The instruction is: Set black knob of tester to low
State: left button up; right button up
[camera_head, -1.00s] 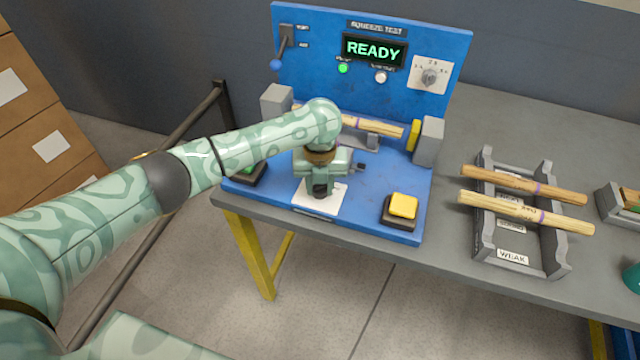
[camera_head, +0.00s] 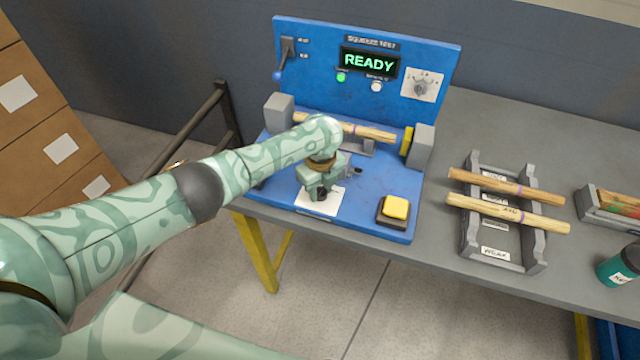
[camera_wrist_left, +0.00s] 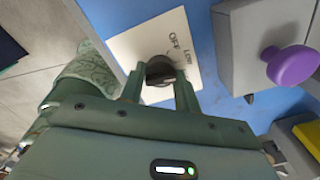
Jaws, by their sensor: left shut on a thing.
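The blue tester (camera_head: 372,205) stands on the grey bench, and its display reads READY. My left gripper (camera_head: 318,190) is over the white dial plate (camera_head: 330,205) at the tester's front left. In the left wrist view, the black knob (camera_wrist_left: 160,70) sits between the two fingertips (camera_wrist_left: 160,88), and the gripper is shut on it. The plate (camera_wrist_left: 183,38) there shows the words OFF and LOW beside the knob. The fingers partly hide the knob, and I cannot tell which mark it points at. My right gripper is not in view.
A wooden piece (camera_head: 370,132) lies across the tester between grey blocks. A yellow button (camera_head: 396,208) is right of the plate. A lever (camera_head: 285,58) and grey dial (camera_head: 420,87) are on the back panel. A rack (camera_head: 475,235) with two wooden pieces stands to the right.

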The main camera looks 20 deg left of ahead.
aim_at(321, 189)
pick_arm(q)
jog(key=shift+n+p, duration=0.4)
jog(key=shift+n, duration=0.4)
jog(key=o, duration=1)
jog(key=shift+r, duration=0.1)
notch_tip(321, 189, up, 16)
jog(key=p, duration=0.8)
